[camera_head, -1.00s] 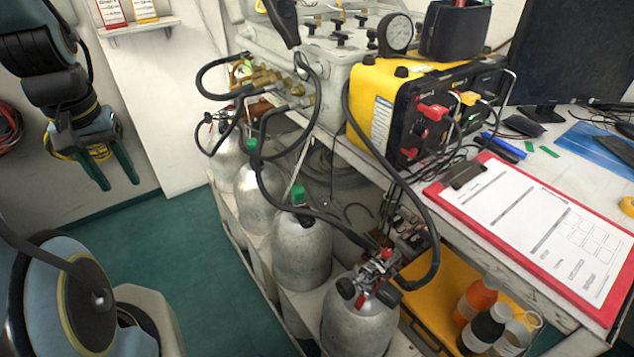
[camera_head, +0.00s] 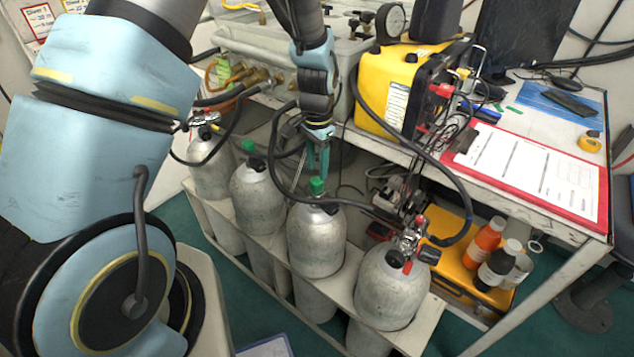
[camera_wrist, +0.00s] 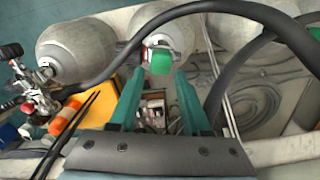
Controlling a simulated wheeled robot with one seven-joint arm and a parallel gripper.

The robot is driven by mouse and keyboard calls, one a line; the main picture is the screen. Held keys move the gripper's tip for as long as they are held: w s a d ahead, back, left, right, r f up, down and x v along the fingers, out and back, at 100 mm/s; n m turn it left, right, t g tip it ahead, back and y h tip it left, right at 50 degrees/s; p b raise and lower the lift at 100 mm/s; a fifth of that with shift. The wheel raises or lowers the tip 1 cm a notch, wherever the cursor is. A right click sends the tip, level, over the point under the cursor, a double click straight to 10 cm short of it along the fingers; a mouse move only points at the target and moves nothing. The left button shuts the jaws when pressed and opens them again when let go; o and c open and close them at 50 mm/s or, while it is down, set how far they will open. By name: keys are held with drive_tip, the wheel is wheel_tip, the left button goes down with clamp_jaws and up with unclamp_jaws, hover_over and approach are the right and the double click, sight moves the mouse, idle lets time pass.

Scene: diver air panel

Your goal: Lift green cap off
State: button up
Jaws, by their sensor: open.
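A green cap (camera_head: 318,186) sits on the neck of a grey cylinder (camera_head: 316,242), third from the left in the rack. My gripper (camera_head: 318,168) points down just above this cap, its two green fingers apart and empty. In the wrist view, the same green cap (camera_wrist: 161,63) shows at the far end of the open fingers (camera_wrist: 159,75), roughly between the tips. I cannot tell whether the fingers touch it. Another green cap (camera_head: 248,146) sits on the second cylinder (camera_head: 257,196), to the left.
A black hose (camera_head: 345,203) runs close by the cap and also arches past it in the wrist view (camera_wrist: 220,8). The right cylinder (camera_head: 388,290) carries a valve with red parts (camera_head: 408,240). The bench with the yellow unit (camera_head: 392,90) stands close behind.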

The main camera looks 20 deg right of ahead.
sight(317, 180)
drive_tip(key=shift+a+f+p, duration=0.15)
drive_tip(key=shift+f+p, duration=0.95)
drive_tip(key=shift+f, duration=1.8)
clamp_jaws()
